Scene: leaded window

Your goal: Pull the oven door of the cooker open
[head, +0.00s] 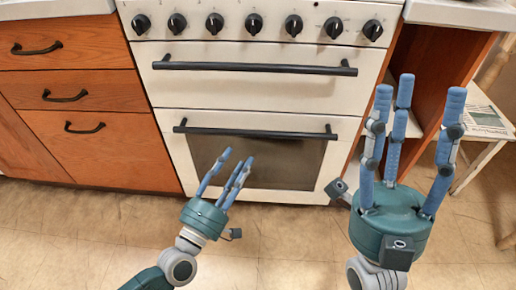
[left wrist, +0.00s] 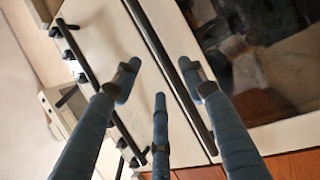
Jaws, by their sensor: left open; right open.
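The white cooker (head: 260,92) stands ahead, with a row of several black knobs along its top. Its lower oven door (head: 178,160) has a dark window and a black bar handle (head: 256,132); it looks shut. An upper door (head: 250,88) with its own black handle (head: 255,68) is also shut. My left gripper (head: 231,170) is open and empty in front of the oven door window, below the handle in the head view. In the left wrist view its fingers point at the cooker front, and a bar handle (left wrist: 172,75) lies beyond them. My right gripper (head: 420,95) is open and empty, pointing up at the right.
Wooden drawers (head: 75,95) with black handles stand left of the cooker. An open wooden cabinet (head: 438,70) and a white stool-like stand (head: 480,125) are at the right. The tiled floor (head: 70,225) before the cooker is clear.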

